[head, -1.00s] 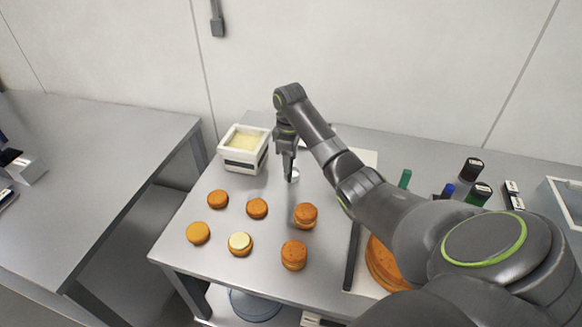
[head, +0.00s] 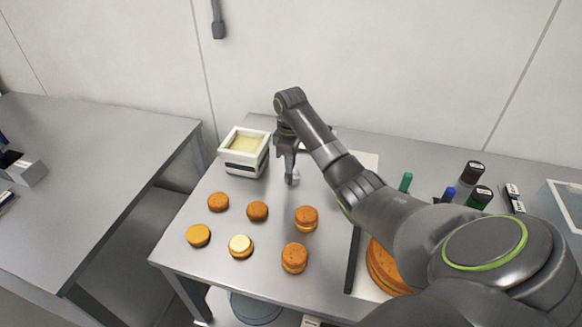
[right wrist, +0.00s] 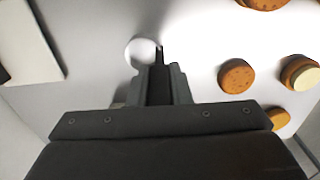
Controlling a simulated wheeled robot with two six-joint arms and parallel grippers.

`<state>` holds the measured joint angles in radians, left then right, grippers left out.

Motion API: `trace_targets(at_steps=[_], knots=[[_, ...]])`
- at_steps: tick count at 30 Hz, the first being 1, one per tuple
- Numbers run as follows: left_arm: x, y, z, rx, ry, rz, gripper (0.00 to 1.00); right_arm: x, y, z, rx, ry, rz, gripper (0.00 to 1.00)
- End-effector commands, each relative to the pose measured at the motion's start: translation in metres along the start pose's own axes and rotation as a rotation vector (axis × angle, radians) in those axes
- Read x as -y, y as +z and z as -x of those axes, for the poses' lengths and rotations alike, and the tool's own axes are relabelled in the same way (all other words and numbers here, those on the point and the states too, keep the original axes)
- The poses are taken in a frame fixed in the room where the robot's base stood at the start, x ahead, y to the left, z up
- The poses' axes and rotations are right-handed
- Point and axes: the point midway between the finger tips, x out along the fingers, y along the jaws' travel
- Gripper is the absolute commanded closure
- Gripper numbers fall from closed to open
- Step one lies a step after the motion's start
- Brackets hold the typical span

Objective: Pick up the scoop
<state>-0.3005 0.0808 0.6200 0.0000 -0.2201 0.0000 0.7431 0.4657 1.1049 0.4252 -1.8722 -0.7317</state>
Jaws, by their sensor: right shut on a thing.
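The scoop (head: 293,179) shows in the head view as a small pale round bowl just below my right gripper (head: 289,171). In the right wrist view the scoop's whitish bowl (right wrist: 140,52) lies beside the fingertips. My right gripper (right wrist: 160,72) is shut on the scoop, and the fingers hide most of its handle. I cannot tell whether the bowl touches the table. My left gripper is not in view.
A white tub (head: 244,152) of pale filling stands left of the gripper. Several orange-brown rounds (head: 306,217) sit in front; one (head: 240,246) has a cream top. A white board (head: 366,290) and several dark bottles (head: 469,169) are at right. Bare table surrounds the scoop.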

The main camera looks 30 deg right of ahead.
Motion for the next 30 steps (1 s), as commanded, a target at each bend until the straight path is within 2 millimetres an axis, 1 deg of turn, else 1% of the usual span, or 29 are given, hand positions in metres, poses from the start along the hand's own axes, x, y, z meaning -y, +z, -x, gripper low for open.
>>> trace_targets(at_steps=[2,5,8,9,11,15,21,30], knots=[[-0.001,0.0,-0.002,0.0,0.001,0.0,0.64,-0.001,-0.001,0.005,-0.002,0.003,0.0,1.0],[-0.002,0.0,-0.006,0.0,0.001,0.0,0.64,-0.002,-0.001,0.019,-0.003,0.006,0.0,1.0],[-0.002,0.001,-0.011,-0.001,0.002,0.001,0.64,-0.002,-0.001,0.041,-0.005,0.007,0.001,1.0],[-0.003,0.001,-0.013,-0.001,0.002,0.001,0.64,-0.002,-0.001,0.051,-0.005,0.009,0.001,1.0],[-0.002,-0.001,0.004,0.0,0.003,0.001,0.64,0.0,0.0,0.066,0.0,0.001,0.0,1.0],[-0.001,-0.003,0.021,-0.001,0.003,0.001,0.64,0.0,0.0,0.082,-0.001,0.001,0.0,1.0],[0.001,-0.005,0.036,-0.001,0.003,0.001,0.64,0.0,0.0,0.097,-0.001,0.001,0.0,1.0],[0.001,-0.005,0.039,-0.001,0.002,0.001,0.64,0.0,0.0,0.1,-0.001,0.001,0.0,1.0]])
